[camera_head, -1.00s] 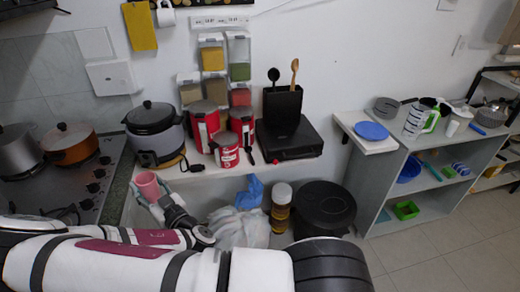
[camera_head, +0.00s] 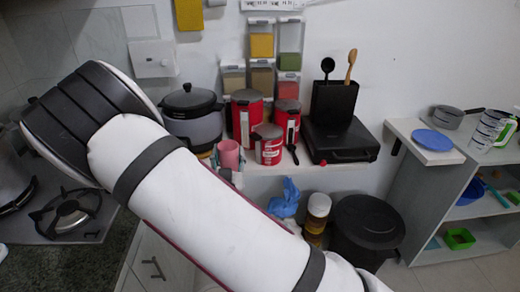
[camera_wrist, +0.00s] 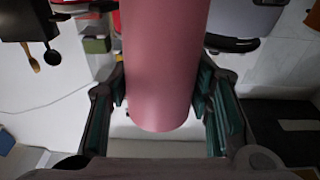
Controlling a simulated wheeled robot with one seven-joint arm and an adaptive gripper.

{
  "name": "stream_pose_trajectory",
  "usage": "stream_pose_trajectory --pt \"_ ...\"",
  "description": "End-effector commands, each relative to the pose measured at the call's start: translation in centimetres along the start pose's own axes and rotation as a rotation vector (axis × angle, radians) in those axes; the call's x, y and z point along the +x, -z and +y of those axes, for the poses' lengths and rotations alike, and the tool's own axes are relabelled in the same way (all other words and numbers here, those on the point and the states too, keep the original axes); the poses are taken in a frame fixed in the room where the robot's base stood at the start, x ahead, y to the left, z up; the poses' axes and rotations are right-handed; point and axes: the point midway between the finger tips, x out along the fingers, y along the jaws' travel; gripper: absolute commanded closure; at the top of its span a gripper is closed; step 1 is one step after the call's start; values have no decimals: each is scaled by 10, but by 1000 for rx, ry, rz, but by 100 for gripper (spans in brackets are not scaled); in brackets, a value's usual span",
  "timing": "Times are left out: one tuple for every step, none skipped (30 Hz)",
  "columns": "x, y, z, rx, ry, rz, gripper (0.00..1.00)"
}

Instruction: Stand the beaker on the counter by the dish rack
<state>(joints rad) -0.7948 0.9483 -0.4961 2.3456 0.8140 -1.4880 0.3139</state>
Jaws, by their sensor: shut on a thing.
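The pink beaker (camera_head: 229,154) is a plain cylinder, held in front of the counter's red canisters and right of the rice cooker. My gripper (camera_head: 228,170) is shut on it; my white arm hides much of the gripper in the head view. In the wrist view the beaker (camera_wrist: 165,70) stands between the two teal-padded fingers of my gripper (camera_wrist: 160,92), one on each side. I cannot make out a dish rack in the current views.
Red canisters (camera_head: 268,150), a rice cooker (camera_head: 192,112) and a black appliance (camera_head: 342,142) crowd the counter. A black bin (camera_head: 365,226) stands below. On the right, a shelf unit holds a blue plate (camera_head: 433,140) and a green-handled jug (camera_head: 490,130).

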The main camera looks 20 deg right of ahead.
Motion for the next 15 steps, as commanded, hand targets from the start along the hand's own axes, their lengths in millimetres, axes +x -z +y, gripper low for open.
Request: stream_pose_trajectory --pt "5 -8 -6 3 -17 3 82" --pt "6 -10 -9 0 -27 2 82" --pt "8 -12 -11 -4 -43 0 82" --pt "8 -14 -13 -6 -52 0 82" --pt "9 -15 -15 -9 -62 0 82" --pt "10 -17 -17 -13 -73 -1 82" --pt "10 -18 -19 -14 -81 -1 82" --pt "10 -19 -20 -17 -88 -1 82" --pt "10 -21 -22 -19 -95 -2 82" --pt "10 -22 -23 -22 -102 -2 82" --pt "10 -22 -24 -23 -106 -2 82" --pt "10 -23 -25 -25 -111 -3 82" --pt "10 -23 -26 -27 -115 -3 82" --pt "10 -24 -26 -28 -118 -4 82" --pt "9 -24 -27 -29 -121 -4 82"
